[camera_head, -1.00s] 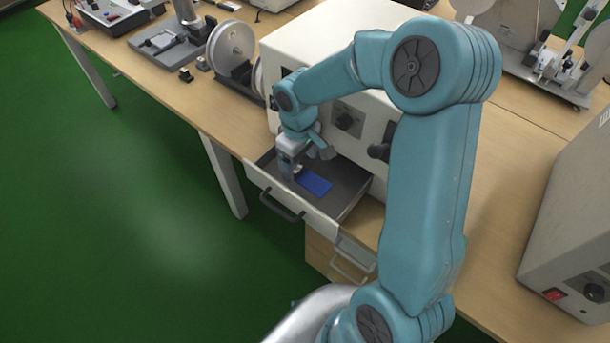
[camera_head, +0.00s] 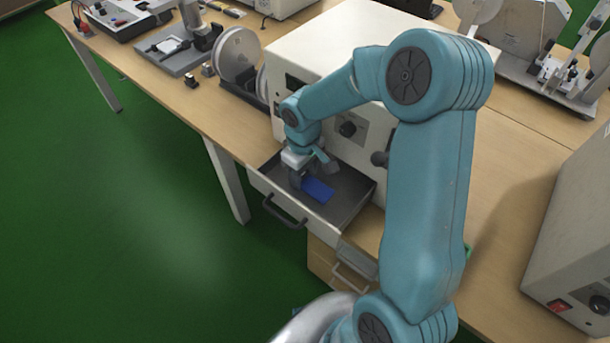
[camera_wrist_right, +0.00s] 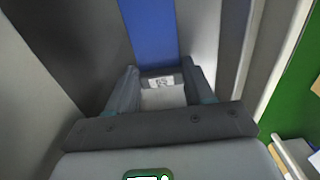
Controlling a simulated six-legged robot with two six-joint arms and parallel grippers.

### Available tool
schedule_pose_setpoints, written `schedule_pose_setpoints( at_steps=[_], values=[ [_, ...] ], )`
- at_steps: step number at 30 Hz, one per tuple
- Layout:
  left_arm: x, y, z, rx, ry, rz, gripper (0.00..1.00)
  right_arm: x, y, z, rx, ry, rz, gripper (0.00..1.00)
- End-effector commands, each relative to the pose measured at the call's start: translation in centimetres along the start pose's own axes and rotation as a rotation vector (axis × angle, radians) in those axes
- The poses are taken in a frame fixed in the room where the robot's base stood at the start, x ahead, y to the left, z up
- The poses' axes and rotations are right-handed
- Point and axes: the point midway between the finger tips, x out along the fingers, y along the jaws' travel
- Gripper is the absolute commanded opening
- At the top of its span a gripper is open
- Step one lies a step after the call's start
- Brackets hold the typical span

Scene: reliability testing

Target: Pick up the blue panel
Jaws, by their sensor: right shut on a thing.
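The blue panel (camera_head: 318,190) is a flat blue rectangle in the open grey-lined drawer (camera_head: 346,210) of the white machine. My right gripper (camera_head: 297,184) is down in the drawer at the panel's left end. In the right wrist view the panel (camera_wrist_right: 148,30) runs away from my right gripper (camera_wrist_right: 163,76), whose fingers are at its near end and shut on it. The gripped end is partly hidden between the fingers. I cannot tell whether the panel is clear of the drawer floor. My left gripper is not in view.
The white machine (camera_head: 340,50) stands on the wooden table (camera_head: 500,190) just behind the drawer. The drawer's front handle (camera_head: 284,212) sticks out over the green floor (camera_head: 130,230). A reel (camera_head: 238,55) stands left of the machine, and another box (camera_head: 572,240) is at the right.

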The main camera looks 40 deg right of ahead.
Motion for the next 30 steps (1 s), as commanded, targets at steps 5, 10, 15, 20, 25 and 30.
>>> schedule_pose_setpoints(
  at_steps=[5,10,15,20,25,30],
  values=[
    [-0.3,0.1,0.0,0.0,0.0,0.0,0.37,-2.2,0.0,-0.1,0.0,0.005,0.002,0.23],
    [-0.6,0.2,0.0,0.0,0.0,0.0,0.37,-6.2,0.0,-0.1,-0.001,0.008,0.002,0.23],
    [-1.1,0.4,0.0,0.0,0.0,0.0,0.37,-11.1,0.0,-0.1,0.0,0.008,0.002,0.23],
    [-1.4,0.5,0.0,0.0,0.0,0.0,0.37,-15.1,0.0,-0.1,0.0,0.006,0.001,0.23],
    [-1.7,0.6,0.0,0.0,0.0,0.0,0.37,-18.0,0.0,-0.1,0.0,0.004,0.0,0.23],
    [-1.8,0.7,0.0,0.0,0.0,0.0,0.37,-19.4,0.0,0.0,-0.001,0.002,-0.001,0.23]
  ],
)
